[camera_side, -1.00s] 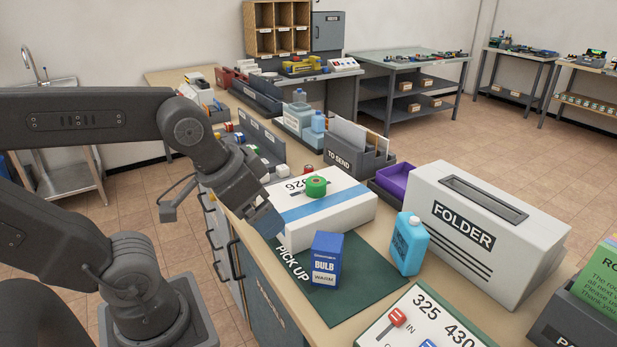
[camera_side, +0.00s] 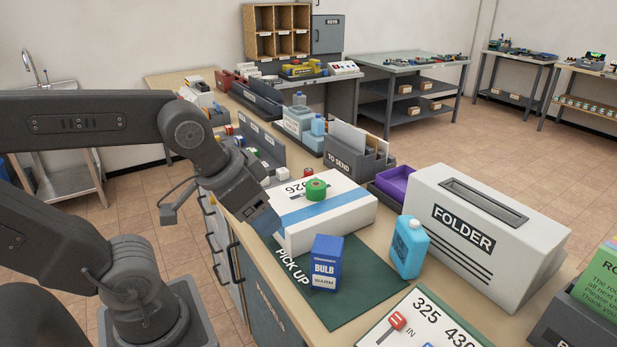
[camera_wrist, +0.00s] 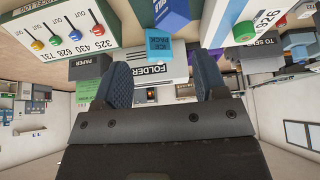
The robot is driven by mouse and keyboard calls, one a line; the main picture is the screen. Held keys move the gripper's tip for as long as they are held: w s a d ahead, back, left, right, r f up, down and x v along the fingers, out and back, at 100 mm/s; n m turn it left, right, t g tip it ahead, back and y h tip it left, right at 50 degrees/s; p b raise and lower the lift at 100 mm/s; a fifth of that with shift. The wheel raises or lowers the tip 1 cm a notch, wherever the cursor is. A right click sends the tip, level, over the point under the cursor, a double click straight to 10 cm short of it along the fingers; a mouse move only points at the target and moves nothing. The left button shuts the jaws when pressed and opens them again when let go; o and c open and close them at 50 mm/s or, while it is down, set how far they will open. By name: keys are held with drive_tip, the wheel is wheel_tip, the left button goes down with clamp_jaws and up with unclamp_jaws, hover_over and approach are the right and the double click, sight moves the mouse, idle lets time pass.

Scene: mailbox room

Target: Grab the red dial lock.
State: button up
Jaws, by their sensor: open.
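My gripper (camera_side: 264,222) points down at the left end of the white parcel with a blue stripe (camera_side: 350,215), near the counter's front edge. In the wrist view its two blue-grey fingers (camera_wrist: 162,80) stand wide apart with nothing between them. A small red piece (camera_side: 308,172) shows just behind the parcel, beyond the gripper. It may be the red dial lock, but it is too small and too hidden to be sure. A green dial-like piece (camera_side: 316,190) sits on the parcel's top.
A blue bulb box (camera_side: 326,263) stands on the green pick-up mat (camera_side: 365,280). A blue bottle (camera_side: 409,247) and the grey folder box (camera_side: 480,235) stand to the right. A numbered board (camera_side: 425,325) with a red-handled slider (camera_side: 397,320) lies in front.

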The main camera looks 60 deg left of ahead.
drive_tip(key=w+a+r+n+y, duration=0.1)
drive_tip(key=w+a+r+n, duration=0.1)
drive_tip(key=w+a, duration=0.35)
drive_tip(key=w+a+r+n, duration=0.1)
drive_tip(key=w+a+r, duration=0.1)
drive_tip(key=w, duration=0.6)
drive_tip(key=n+g+y, duration=0.2)
drive_tip(key=n, duration=0.4)
hover_over(308, 170)
drive_tip(key=s+d, duration=0.1)
drive_tip(key=s, duration=0.1)
drive_tip(key=f, duration=2.2)
drive_tip(key=shift+w+d, duration=0.15)
drive_tip(key=shift+w, duration=0.1)
drive_tip(key=shift+x, duration=3.1)
drive_tip(key=shift+s+d, duration=0.1)
drive_tip(key=c, duration=1.1)
